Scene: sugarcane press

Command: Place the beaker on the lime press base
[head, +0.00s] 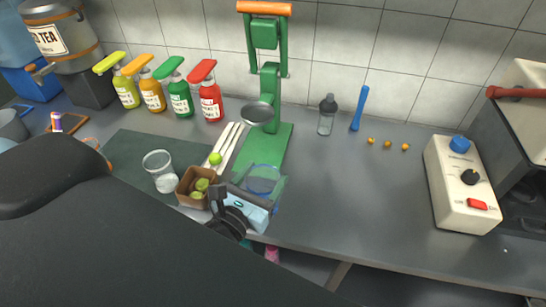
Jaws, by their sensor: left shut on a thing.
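The green lime press (268,85) stands at the back middle of the counter, with an orange handle and a round metal cup. Its flat green base (276,140) extends toward me. My left gripper (257,193) is at the front end of the base, shut on a clear beaker (263,176). The beaker looks upright and overlaps the front of the base in the picture. I cannot tell whether it touches the base. The gripper hides its lower part. My right gripper is not in view.
Left of the press are white sticks (227,142), a brown box of limes (187,190), a glass (159,178) and several pump bottles (180,97). A shaker bottle (327,115) and a blue tool (359,109) stand right.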

